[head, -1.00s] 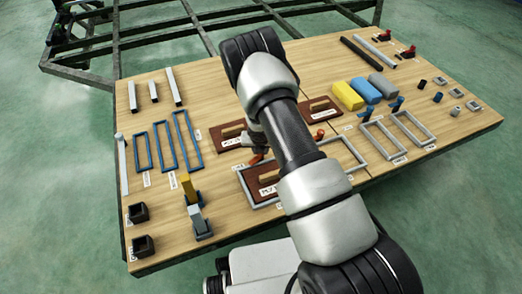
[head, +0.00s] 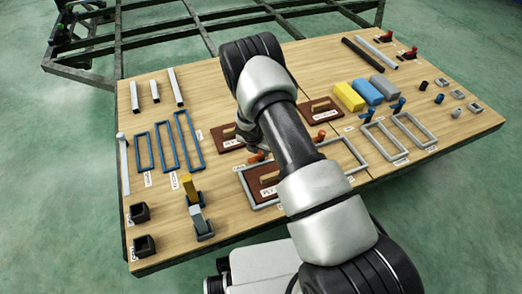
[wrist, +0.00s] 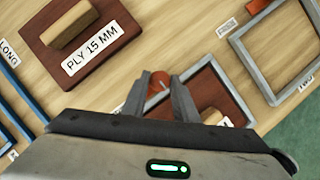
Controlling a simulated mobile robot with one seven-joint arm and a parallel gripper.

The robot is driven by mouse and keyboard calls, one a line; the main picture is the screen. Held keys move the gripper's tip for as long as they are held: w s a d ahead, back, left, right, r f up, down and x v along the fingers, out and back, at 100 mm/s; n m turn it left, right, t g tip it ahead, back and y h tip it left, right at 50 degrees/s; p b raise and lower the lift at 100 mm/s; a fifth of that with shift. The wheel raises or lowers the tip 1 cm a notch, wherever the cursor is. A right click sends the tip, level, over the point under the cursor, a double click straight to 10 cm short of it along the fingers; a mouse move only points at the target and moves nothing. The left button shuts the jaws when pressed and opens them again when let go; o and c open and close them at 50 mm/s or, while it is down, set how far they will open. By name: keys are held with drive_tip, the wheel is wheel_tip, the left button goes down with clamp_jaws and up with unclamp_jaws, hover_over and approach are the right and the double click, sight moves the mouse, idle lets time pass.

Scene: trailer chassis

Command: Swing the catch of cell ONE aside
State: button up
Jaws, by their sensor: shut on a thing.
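The orange catch (wrist: 158,83) of cell ONE stands between my gripper's fingertips (wrist: 160,90) in the wrist view. My gripper is shut on it. In the head view, the catch (head: 256,156) shows just left of my arm, at the far side of a grey frame (head: 245,190). That frame also shows in the wrist view (wrist: 235,93), right of the fingers. A brown board with a wooden handle (head: 268,180) lies inside the frame. My gripper is mostly hidden behind my arm in the head view. The fingers hide part of the catch.
A board marked PLY 15 MM (wrist: 90,45) lies close by, upper left in the wrist view. Another grey frame marked TWO (wrist: 253,68) lies to the right. A second orange catch (head: 319,135) stands right of my arm. Blue frames (head: 162,150) lie to the left.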

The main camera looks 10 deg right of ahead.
drive_tip(key=o, duration=1)
drive_tip(key=p+v, duration=0.5)
drive_tip(key=v, duration=1.2)
drive_tip(key=shift+r, duration=0.25)
